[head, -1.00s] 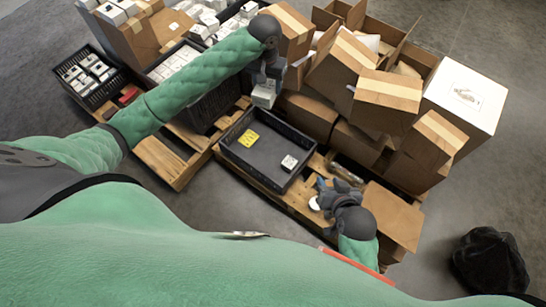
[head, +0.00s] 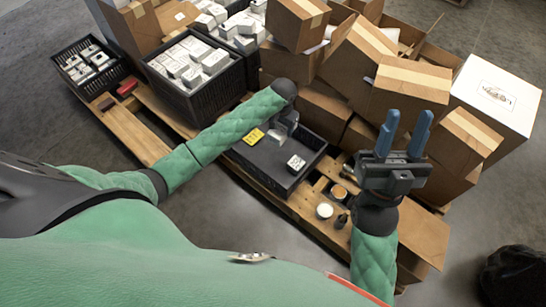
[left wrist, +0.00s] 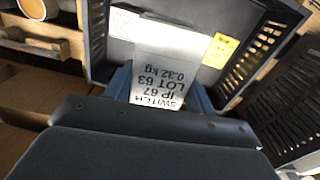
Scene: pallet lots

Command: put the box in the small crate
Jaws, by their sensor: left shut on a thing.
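The box (left wrist: 160,78), pale with black print reading SWITCH, IP 67, LOT 63, is held between the fingers of my left gripper (head: 278,132). The gripper is shut on it over the small crate (head: 266,182), a shallow dark crate on the pallet. The crate also shows in the left wrist view (left wrist: 97,35). I cannot tell whether the held box touches the crate floor. My right gripper (head: 404,125) is open and empty, fingers pointing up, right of the crate.
Brown cartons (head: 410,88) are piled behind and right of the crate, with a white carton (head: 492,95) beyond. Deep black crates of white boxes (head: 192,65) stand at the back left. A white round thing (head: 324,211) lies on the pallet near my right arm.

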